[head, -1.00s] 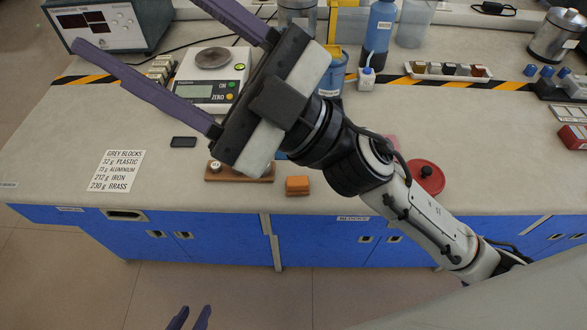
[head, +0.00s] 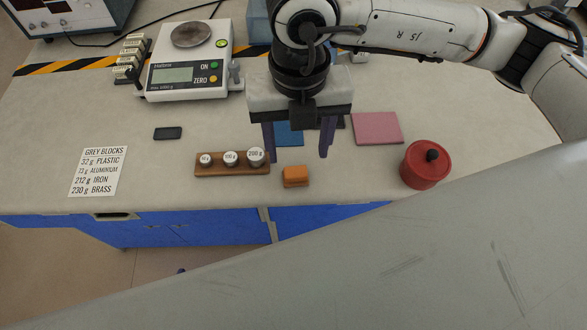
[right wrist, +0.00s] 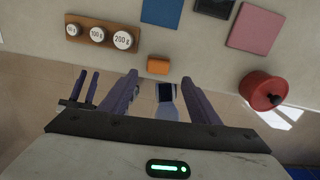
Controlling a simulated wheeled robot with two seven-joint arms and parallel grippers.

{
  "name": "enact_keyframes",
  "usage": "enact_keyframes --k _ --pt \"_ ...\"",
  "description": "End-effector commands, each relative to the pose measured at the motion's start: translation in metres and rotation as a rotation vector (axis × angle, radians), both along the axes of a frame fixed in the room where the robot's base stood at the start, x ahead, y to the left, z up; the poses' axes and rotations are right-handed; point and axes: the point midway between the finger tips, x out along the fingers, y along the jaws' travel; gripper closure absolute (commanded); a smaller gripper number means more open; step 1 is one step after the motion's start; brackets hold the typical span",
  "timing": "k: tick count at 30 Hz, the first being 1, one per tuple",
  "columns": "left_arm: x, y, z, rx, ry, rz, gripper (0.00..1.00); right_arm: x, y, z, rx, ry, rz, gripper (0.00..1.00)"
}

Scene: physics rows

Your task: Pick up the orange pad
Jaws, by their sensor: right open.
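The orange pad (head: 296,176) is a small orange block lying near the front edge of the bench, right of the wooden weight holder. In the right wrist view the orange pad (right wrist: 158,66) shows just beyond and between my fingertips. My right gripper (head: 297,156) is open and empty, its fingers pointing down above the bench just behind the pad in the head view. It also shows in the right wrist view (right wrist: 160,78), fingers wide apart. My left gripper (right wrist: 86,84) shows small at the left of the right wrist view, its fingers apart and empty, away from the pad.
The wooden holder with several weights (head: 232,168) is close left of the pad. A red lidded pot (head: 426,165) stands to the right. Blue (head: 289,136) and pink (head: 377,128) pads lie behind. A scale (head: 189,75) stands at the back left.

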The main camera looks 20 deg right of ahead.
Motion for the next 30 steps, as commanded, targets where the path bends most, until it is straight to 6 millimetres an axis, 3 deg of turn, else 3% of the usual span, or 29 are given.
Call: enact_keyframes --k 18,26,30 --pt "0.000 0.000 0.010 0.001 0.001 0.001 0.69 0.001 0.003 -0.070 0.005 0.003 0.004 0.44" --pt "0.000 0.000 0.010 0.001 0.001 0.001 0.69 0.001 0.003 -0.073 0.005 0.001 0.005 0.44" --pt "0.000 0.000 0.010 0.001 0.001 0.001 0.69 0.001 0.003 -0.073 0.005 0.001 0.005 0.67"
